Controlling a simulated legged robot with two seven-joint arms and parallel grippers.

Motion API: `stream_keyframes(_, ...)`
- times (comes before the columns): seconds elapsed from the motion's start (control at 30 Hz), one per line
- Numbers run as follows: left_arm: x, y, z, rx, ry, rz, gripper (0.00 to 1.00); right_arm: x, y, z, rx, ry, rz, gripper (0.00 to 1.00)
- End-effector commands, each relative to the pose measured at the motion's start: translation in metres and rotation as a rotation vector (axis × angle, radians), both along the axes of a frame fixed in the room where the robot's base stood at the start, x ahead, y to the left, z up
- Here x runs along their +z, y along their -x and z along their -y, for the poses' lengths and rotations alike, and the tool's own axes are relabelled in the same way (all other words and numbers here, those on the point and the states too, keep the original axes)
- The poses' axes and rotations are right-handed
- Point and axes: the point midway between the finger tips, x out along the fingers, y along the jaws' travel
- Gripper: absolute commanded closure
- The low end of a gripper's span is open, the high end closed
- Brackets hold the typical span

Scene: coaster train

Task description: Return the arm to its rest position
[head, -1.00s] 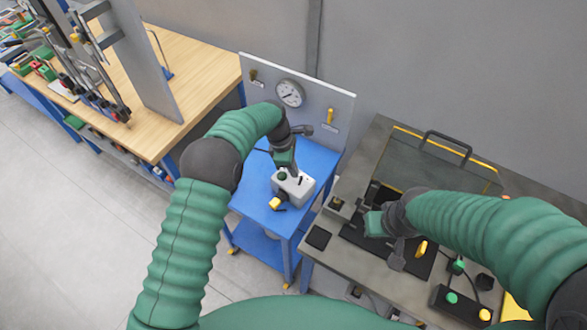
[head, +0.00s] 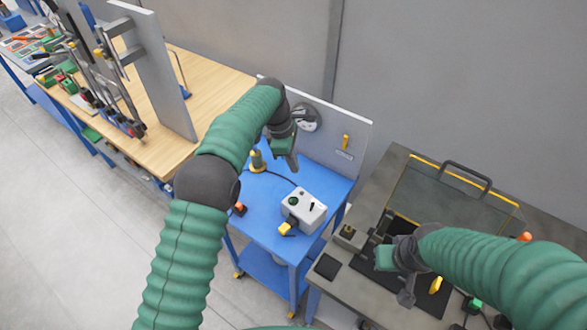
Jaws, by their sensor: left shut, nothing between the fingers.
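My left arm comes in from the lower left, and its gripper (head: 291,160) hangs in the air above the blue cart (head: 325,172). It is shut and empty, apart from the grey control box (head: 303,211) on the cart. My right arm comes in from the right. Its gripper (head: 405,290) is low over the dark workbench at the right, near a black plate, and its finger state is hard to make out.
A grey back panel with a gauge (head: 308,118) and a yellow handle (head: 345,142) stands behind the cart. A wooden workbench (head: 205,70) with clamps is at the left. The dark workbench (head: 340,250) has a hinged guard with a black handle (head: 464,177).

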Motion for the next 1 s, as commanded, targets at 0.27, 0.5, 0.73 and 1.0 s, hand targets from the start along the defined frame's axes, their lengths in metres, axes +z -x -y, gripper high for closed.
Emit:
stream_keyframes(0.27, 0.000, 0.000, 0.000, 0.000, 0.000, 0.001, 1.00, 0.000, 0.000, 0.000, 0.000, 0.000, 0.000, 1.00)
stream_keyframes(0.5, -0.009, 0.021, -0.033, -0.189, -0.038, 0.091, 1.00, -0.019, 0.000, 0.000, 0.000, 0.000, 0.000, 1.00)
stream_keyframes(0.73, -0.035, 0.113, -0.103, -0.714, -0.167, 0.268, 1.00, -0.052, 0.000, 0.000, 0.000, 0.000, 0.000, 1.00)
stream_keyframes(1.0, -0.080, 0.248, -0.148, -1.316, -0.306, 0.374, 1.00, -0.078, 0.000, 0.000, 0.000, 0.000, 0.000, 1.00)
